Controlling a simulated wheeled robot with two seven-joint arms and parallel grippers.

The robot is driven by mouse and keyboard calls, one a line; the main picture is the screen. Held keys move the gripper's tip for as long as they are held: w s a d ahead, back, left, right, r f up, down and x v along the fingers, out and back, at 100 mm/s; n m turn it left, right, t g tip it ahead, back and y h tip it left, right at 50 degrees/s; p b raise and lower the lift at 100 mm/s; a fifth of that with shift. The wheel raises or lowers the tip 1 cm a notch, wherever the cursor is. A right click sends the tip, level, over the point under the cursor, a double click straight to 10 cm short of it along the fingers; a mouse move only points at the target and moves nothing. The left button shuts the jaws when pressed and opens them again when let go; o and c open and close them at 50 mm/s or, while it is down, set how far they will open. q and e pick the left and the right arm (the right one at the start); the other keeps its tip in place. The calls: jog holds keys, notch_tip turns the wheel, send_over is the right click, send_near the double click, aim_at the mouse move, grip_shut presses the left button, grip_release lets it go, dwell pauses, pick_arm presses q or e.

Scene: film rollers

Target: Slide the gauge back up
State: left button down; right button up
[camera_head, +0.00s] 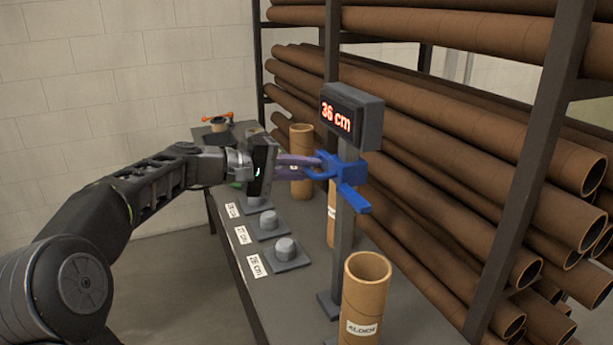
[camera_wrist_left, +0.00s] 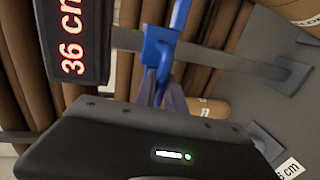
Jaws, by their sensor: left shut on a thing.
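The gauge is a blue slider (camera_head: 350,167) with a side handle and a flat arm, on a grey upright post (camera_head: 345,230). A display (camera_head: 341,115) at the top of the post reads 36 cm; it also shows in the left wrist view (camera_wrist_left: 74,40). My left gripper (camera_head: 318,166) comes in from the left and is shut on the blue handle. In the left wrist view the fingers meet the blue handle (camera_wrist_left: 158,55), partly hidden by the gripper body. My right gripper is in neither view.
A cardboard tube (camera_head: 366,298) stands at the bench front near the post base; another (camera_head: 301,160) stands behind. Grey pedestals with cm labels (camera_head: 286,250) line the bench's left side. A rack of brown tubes (camera_head: 450,130) fills the right.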

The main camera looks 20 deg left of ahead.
pick_arm(q)
jog(key=shift+r, duration=0.45)
jog(key=c, duration=1.7)
grip_release()
jog(key=shift+o, duration=1.5)
jog(key=shift+f, duration=0.15)
jog(key=b+v, duration=0.1)
jog(key=v, duration=0.7)
jog(key=shift+b, duration=0.4)
jog(key=shift+f, duration=0.1)
